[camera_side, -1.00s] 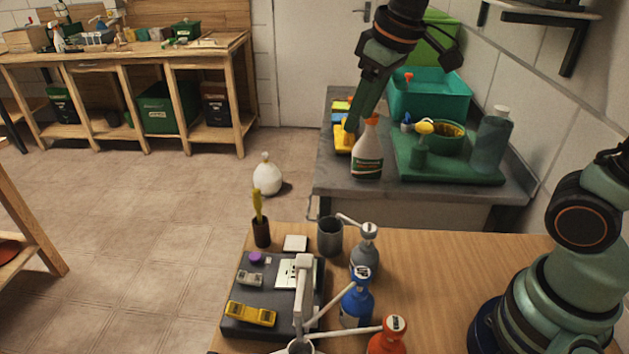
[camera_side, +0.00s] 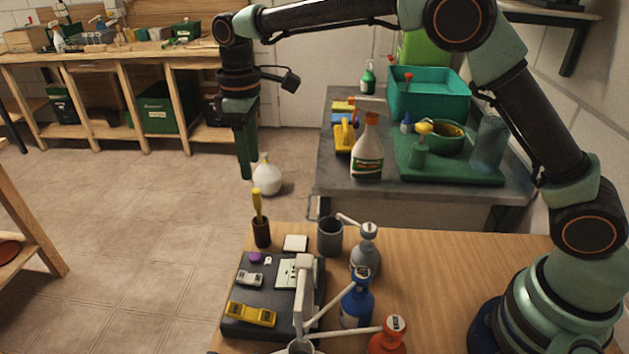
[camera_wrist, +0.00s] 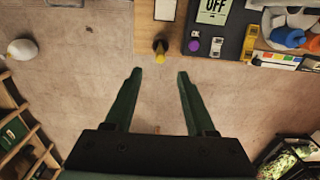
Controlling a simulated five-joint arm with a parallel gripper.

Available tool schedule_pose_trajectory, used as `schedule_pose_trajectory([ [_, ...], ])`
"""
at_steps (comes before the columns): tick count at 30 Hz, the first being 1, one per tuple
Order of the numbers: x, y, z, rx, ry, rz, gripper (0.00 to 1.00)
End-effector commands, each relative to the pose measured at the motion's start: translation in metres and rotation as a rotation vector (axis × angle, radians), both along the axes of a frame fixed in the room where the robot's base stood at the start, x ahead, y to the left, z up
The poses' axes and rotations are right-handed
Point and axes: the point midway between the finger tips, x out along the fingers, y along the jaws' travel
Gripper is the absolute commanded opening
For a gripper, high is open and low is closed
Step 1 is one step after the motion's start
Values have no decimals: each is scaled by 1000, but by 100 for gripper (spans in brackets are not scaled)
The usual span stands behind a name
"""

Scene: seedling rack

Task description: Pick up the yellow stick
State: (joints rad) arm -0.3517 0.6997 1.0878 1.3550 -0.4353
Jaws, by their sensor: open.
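The yellow stick (camera_side: 257,203) stands upright in a small dark brown cup (camera_side: 262,233) at the far left corner of the wooden table. My gripper (camera_side: 247,175) hangs pointing down above and slightly left of the stick in the side view, apart from it. In the wrist view my gripper (camera_wrist: 158,75) is open and empty, its two green fingers spread. There the yellow stick (camera_wrist: 160,52) shows nearly end-on, just beyond the fingertips and between their lines, with the dark cup around its base.
A dark tray (camera_side: 235,325) with a yellow device, a grey device and a purple knob lies beside the cup. A white square (camera_side: 295,243) and a grey cup (camera_side: 330,236) stand to its right.

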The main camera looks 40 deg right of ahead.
Motion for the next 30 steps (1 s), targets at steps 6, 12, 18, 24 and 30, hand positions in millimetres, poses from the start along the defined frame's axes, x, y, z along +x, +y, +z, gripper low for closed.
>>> schedule_pose_trajectory([
  [6, -1, -1, -37, -2, 5, 0, 56],
  [12, -1, -1, -60, 0, 1, -1, 56],
  [18, -2, -1, -74, -1, 2, -2, 56],
  [24, -4, -3, -103, -1, 2, -2, 56],
  [30, -3, -3, -115, 0, 0, -2, 56],
])
